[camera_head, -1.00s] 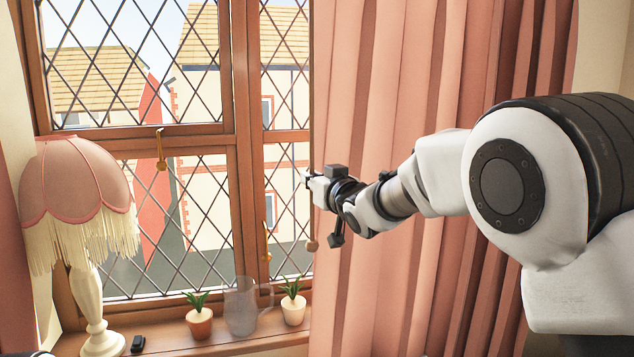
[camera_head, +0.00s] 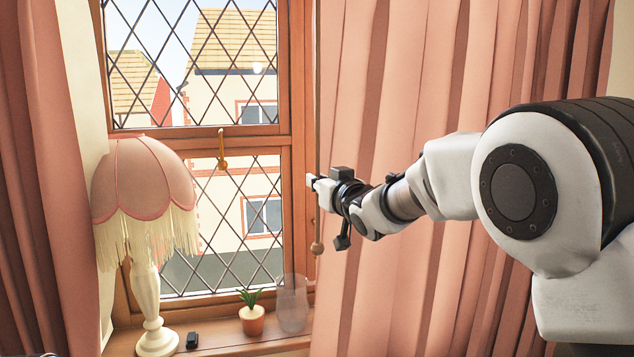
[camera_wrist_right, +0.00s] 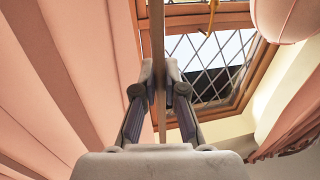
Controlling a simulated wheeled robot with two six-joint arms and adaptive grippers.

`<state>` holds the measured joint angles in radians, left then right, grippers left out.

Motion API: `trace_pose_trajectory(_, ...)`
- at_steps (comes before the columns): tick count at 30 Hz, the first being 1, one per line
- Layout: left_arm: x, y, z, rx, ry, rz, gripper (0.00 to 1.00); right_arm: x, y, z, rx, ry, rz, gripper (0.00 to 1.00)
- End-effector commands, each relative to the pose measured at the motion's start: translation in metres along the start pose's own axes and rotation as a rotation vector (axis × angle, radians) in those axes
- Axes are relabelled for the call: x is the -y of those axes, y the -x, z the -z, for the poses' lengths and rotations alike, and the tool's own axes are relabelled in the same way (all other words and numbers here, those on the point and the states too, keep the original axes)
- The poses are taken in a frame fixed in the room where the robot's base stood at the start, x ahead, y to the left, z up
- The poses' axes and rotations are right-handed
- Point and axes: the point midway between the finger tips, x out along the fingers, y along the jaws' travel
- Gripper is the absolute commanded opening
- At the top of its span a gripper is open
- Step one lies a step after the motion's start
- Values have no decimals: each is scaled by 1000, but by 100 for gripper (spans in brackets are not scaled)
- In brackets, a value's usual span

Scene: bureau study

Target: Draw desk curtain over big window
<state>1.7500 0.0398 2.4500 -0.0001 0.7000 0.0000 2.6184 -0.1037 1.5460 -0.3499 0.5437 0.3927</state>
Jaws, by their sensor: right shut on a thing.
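The pink desk curtain (camera_head: 400,120) hangs over the right side of the big window (camera_head: 215,215), its left edge beside the brown upright. The left-hand leaded panes are uncovered. A thin draw rod (camera_head: 318,120) with a round knob at its lower end hangs along the curtain's leading edge. My right gripper (camera_head: 314,182) is at this edge, shut on the rod. In the right wrist view the rod (camera_wrist_right: 157,50) passes between the fingers (camera_wrist_right: 159,85), with the curtain (camera_wrist_right: 60,70) to the left. My left gripper is not in view.
A pink fringed lamp (camera_head: 145,190) stands left on the windowsill (camera_head: 225,345). A small black object (camera_head: 192,341), a potted plant (camera_head: 251,313) and a clear jug (camera_head: 292,303) stand on the sill. Another pink curtain (camera_head: 40,150) hangs at far left.

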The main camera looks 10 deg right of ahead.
Motion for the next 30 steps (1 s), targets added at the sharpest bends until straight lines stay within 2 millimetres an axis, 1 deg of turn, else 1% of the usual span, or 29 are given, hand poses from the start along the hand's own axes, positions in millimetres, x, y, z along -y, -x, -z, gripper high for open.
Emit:
trace_pose_trajectory(1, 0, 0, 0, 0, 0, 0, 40, 0, 0, -1, 1, -1, -1, 0)
trace_pose_trajectory(3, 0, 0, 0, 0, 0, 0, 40, 0, 0, -1, 1, -1, -1, 27)
trace_pose_trajectory(4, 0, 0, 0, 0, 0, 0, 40, 0, 0, -1, 1, -1, -1, 36)
trace_pose_trajectory(13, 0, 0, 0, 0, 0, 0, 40, 0, 1, 0, 0, -1, -1, 36)
trace_pose_trajectory(17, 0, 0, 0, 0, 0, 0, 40, -1, 12, 0, 1, -2, -1, 36)
trace_pose_trajectory(20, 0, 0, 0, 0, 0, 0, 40, -1, 32, 0, 1, -2, -2, 36)
trace_pose_trajectory(24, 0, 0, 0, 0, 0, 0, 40, -1, 70, 0, 1, -3, -2, 36)
trace_pose_trajectory(27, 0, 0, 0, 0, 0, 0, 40, -1, 93, -1, 1, -3, -1, 36)
trace_pose_trajectory(30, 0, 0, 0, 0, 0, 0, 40, -1, 109, -1, 1, -3, -1, 36)
